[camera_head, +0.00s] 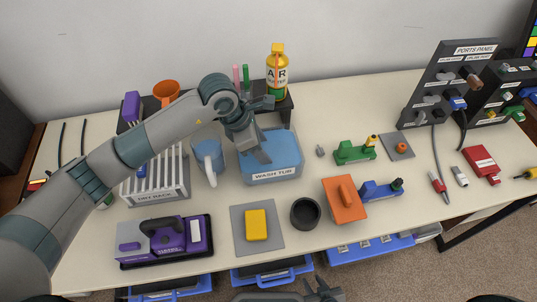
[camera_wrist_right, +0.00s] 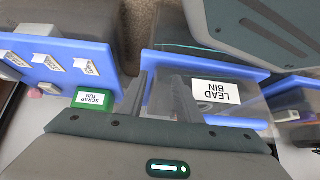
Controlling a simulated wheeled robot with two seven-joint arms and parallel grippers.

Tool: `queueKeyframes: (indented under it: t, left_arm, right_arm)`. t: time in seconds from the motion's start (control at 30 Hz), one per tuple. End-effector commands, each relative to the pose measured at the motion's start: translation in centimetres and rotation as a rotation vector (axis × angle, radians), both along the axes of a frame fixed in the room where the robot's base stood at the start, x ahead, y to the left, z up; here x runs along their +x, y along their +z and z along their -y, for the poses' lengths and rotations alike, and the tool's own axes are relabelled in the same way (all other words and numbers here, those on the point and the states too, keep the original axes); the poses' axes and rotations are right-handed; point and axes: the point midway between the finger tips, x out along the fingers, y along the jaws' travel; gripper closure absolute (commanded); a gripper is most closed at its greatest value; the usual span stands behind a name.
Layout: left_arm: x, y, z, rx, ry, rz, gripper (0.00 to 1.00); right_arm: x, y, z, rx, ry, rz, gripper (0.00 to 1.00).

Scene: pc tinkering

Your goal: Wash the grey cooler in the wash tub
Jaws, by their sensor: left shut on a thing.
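The blue wash tub (camera_head: 284,167), labelled WASH TUB, stands in the middle of the table with water-like blue inside. My left gripper (camera_head: 256,143) reaches in from the left, pointing down over the tub's left half. It is shut on a small grey piece, which I take to be the grey cooler; the fingers mostly hide it, and I cannot tell how deep it sits in the tub. My right gripper (camera_head: 325,293) is at the bottom edge, in front of the table. In the right wrist view its fingers (camera_wrist_right: 160,92) are apart, with nothing between them.
A white dry rack (camera_head: 158,187) and a blue jug (camera_head: 208,163) stand left of the tub. An air duster (camera_head: 277,75) stands behind.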

Motion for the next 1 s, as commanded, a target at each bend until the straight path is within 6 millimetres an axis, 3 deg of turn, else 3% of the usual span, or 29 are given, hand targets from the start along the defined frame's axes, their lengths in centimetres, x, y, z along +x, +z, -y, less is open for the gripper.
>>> queueKeyframes:
  t: [0.6, 1.0]
  left_arm:
    - [0.0, 0.2, 0.3, -0.001, 0.0, 0.0, 0.78]
    - [0.1, 2.5, 0.3, -0.001, -0.001, 0.001, 0.78]
  right_arm:
    - [0.1, -0.1, 0.1, -0.001, 0.0, 0.001, 0.69]
    - [0.1, 1.0, 0.1, -0.001, 0.0, 0.001, 0.69]
